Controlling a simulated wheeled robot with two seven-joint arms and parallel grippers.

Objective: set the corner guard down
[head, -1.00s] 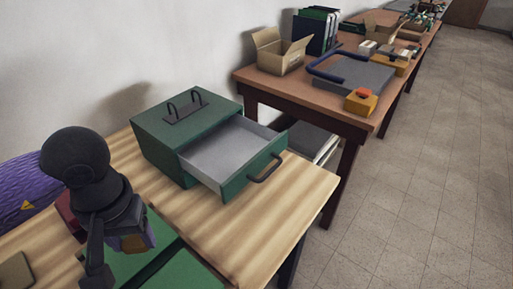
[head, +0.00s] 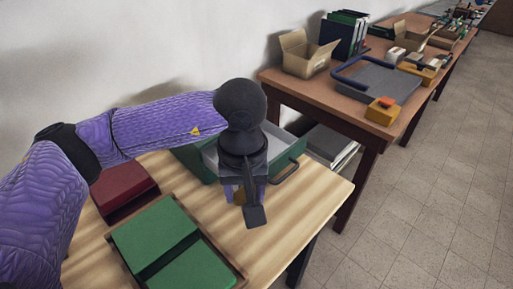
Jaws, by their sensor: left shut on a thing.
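My right gripper is not in view.
A dark red box (head: 122,190) and a wooden-framed tray with green pads (head: 200,262) lie left. The table's right part is bare. A second table (head: 330,105) holds boxes and binders.

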